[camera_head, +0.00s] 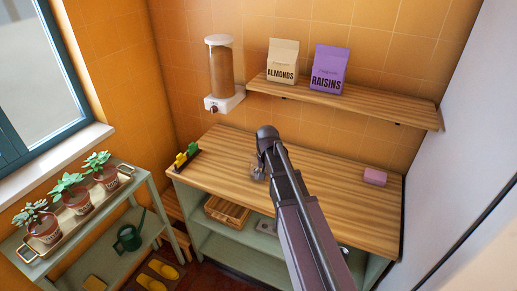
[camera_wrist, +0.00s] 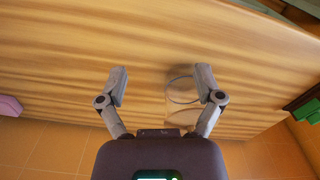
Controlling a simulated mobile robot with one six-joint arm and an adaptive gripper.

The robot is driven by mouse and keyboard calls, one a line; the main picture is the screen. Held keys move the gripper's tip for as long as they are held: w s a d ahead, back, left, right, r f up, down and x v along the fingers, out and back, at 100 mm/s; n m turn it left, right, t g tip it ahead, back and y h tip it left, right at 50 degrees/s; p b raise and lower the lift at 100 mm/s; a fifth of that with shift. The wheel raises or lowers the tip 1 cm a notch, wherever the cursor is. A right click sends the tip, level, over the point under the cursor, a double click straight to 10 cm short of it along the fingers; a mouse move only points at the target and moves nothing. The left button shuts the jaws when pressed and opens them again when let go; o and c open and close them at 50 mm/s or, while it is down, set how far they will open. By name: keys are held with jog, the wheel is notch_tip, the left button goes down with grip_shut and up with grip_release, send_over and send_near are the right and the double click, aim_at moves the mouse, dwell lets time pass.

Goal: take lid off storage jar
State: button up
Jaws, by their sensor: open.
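A pale see-through jar (camera_wrist: 181,100) stands on the wooden counter in the wrist view, partly behind my right-hand finger. A curved rim line shows on it, but I cannot make out a separate lid. My gripper (camera_wrist: 162,78) is open, with its two fingers spread and nothing held between them. The jar lies toward the right-hand finger, not centred; I cannot tell whether they touch. In the head view my arm covers much of this spot, and only a small greyish shape (camera_head: 257,170) shows beside it on the counter.
The wooden counter (camera_head: 330,189) is mostly clear. A pink block (camera_head: 375,177) lies at its right, and a green-and-yellow item (camera_head: 185,157) at its left end. A wall shelf (camera_head: 350,96) holds almond (camera_head: 283,62) and raisin (camera_head: 329,69) bags; a dispenser (camera_head: 221,70) hangs left of it.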

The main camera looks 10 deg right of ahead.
jog(key=w+r+m+p, duration=0.1)
jog(key=w+r+p, duration=0.1)
jog(key=w+r, duration=0.1)
jog(key=w+r+m+p, duration=0.1)
jog(key=w+r+p, duration=0.2)
jog(key=w, duration=0.3)
jog(key=w+r+m+p, duration=0.1)
jog(key=w+r+p, duration=0.1)
jog(key=w, duration=0.3)
jog(key=shift+a+r, duration=0.1)
jog(key=shift+r, duration=0.3)
jog(key=shift+m, duration=0.3)
jog(key=shift+f, duration=0.1)
jog(key=shift+f+b, duration=1.05)
jog(key=shift+f, duration=0.05)
jog(key=f+b, duration=0.3)
jog(key=shift+s+f, duration=0.15)
jog(key=shift+s, duration=0.15)
jog(key=shift+f+b, duration=0.95)
jog(key=shift+b, duration=0.15)
jog(key=c, duration=1.1)
